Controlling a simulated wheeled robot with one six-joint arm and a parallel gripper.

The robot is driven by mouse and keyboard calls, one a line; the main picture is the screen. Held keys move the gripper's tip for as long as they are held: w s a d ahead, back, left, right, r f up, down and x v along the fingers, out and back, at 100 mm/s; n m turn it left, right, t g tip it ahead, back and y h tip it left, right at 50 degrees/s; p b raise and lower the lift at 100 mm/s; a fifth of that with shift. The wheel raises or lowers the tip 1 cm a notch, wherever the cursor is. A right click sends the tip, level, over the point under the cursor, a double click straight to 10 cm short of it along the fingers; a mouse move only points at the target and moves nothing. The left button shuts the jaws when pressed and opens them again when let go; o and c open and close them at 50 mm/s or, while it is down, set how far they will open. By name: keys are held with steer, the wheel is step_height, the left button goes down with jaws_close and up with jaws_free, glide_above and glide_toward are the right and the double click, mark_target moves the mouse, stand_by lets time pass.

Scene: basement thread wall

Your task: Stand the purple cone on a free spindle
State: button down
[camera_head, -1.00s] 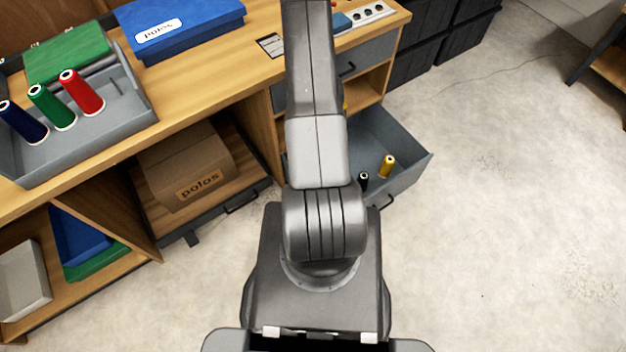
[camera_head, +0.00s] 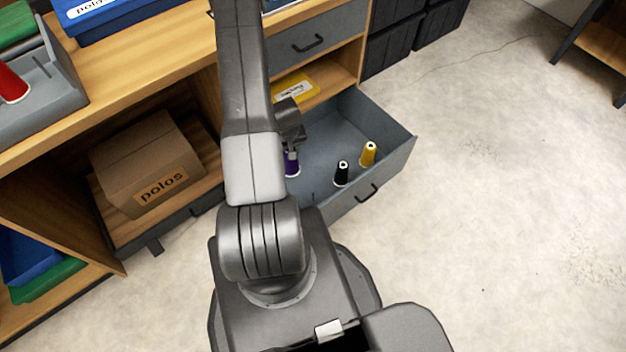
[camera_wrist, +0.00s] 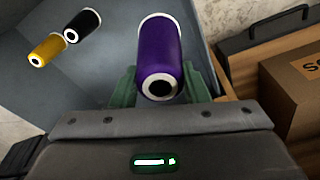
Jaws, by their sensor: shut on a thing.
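The purple cone (camera_head: 292,164) is at the left side of the open grey drawer (camera_head: 395,160), partly hidden by my arm. In the wrist view the purple cone (camera_wrist: 161,45) is between the green fingers of my gripper (camera_wrist: 160,80), which is shut on it. In the head view my gripper (camera_head: 292,140) is just above the cone. I cannot tell whether the cone's base touches the drawer floor. A black cone (camera_head: 342,174) and a yellow cone (camera_head: 368,154) stand in the drawer to the right. A thin dark pin (camera_head: 313,196), perhaps a spindle, shows near the drawer's front.
The wooden bench (camera_head: 150,65) runs along the left, with a grey tray (camera_head: 55,100) holding a red cone (camera_head: 12,84) on top. A cardboard box (camera_head: 150,160) sits on the shelf below. A closed drawer (camera_head: 320,40) is above the open one. Concrete floor at right is clear.

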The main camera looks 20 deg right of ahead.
steer(key=s+d+f+b, duration=0.1)
steer(key=d+f+b, duration=0.1)
steer(key=f+b, duration=0.3)
steer(key=s+d+f+b, duration=0.1)
steer(key=d+f+b, duration=0.2)
steer(key=f+b, duration=0.3)
steer(key=s+d+f+b, duration=0.1)
steer(key=d+f+b, duration=0.1)
steer(key=f+b, duration=0.4)
steer(key=shift+s+d+f, duration=0.1)
steer(key=shift+s+f, duration=0.1)
steer(key=shift+f, duration=1.1)
steer(key=shift+s+d+f, duration=0.1)
steer(key=shift+s+f, duration=0.05)
steer(key=shift+f, duration=1.1)
steer(key=shift+f+b, duration=0.25)
steer(key=shift+b, duration=0.15)
steer(key=shift+f, duration=0.1)
steer(key=c, duration=0.7)
jaws_free()
steer(key=shift+c, duration=0.2)
step_height(320, 180, up, 14)
steer(key=s+p, duration=0.1)
steer(key=p, duration=0.6)
steer(key=shift+s, duration=0.4)
steer(key=shift+a+f, duration=0.1)
